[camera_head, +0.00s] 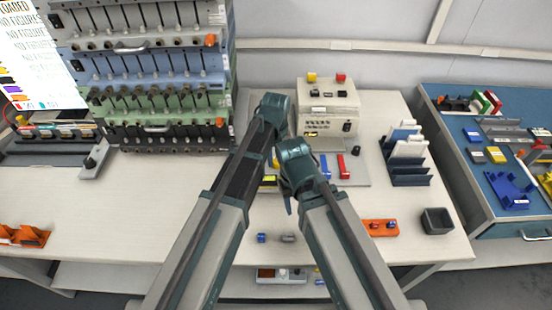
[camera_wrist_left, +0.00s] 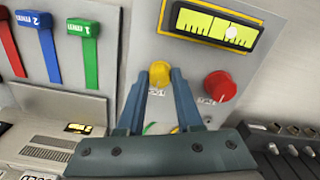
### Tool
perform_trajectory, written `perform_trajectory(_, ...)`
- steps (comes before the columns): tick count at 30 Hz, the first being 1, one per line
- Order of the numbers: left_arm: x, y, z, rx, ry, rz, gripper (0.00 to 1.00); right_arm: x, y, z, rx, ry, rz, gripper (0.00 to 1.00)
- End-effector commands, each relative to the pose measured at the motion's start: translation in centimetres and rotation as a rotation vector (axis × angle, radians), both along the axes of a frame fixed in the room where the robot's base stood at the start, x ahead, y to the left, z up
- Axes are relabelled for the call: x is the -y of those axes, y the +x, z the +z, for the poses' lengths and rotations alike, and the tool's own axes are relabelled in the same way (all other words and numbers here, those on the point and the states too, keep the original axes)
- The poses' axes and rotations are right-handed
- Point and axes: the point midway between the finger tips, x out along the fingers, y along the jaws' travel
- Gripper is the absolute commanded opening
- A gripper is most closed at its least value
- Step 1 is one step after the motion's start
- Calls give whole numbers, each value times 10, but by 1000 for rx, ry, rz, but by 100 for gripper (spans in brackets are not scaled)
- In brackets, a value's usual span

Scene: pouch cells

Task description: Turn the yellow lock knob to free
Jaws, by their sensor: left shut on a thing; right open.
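The yellow lock knob (camera_wrist_left: 160,72) stands on a grey panel in the left wrist view. My left gripper (camera_wrist_left: 163,82) is shut on it, with one blue-grey finger on each side. A green mark and a yellow mark show on the panel between the fingers; the knob's pointer and most of its label are hidden. In the head view my left arm reaches over the test station, and its fingertips are hard to make out. My right gripper (camera_head: 289,205) hangs low beside the station's front; its fingers are small in the picture, and nothing shows between them.
A red knob (camera_wrist_left: 220,86) sits close beside the yellow one, by a yellow scale window (camera_wrist_left: 213,28). Red, blue and green levers (camera_wrist_left: 85,50) are on the other side. An orange holder (camera_head: 380,228) and dark bin (camera_head: 437,221) stand front right.

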Motion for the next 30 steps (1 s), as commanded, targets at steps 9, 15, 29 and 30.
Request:
perform_trajectory(9, 0, 0, 0, 0, 0, -1, 64, 0, 0, 0, 0, 0, 0, 50)
perform_trajectory(15, 0, 0, 0, 0, 0, -1, 64, 0, 0, 1, 0, 0, 0, 50)
perform_trajectory(29, 0, 0, 38, 0, 0, -1, 64, 0, 0, 38, 0, 0, 0, 50)
perform_trajectory(30, 0, 0, 44, 0, 0, -1, 64, 0, 0, 44, 0, 0, 0, 50)
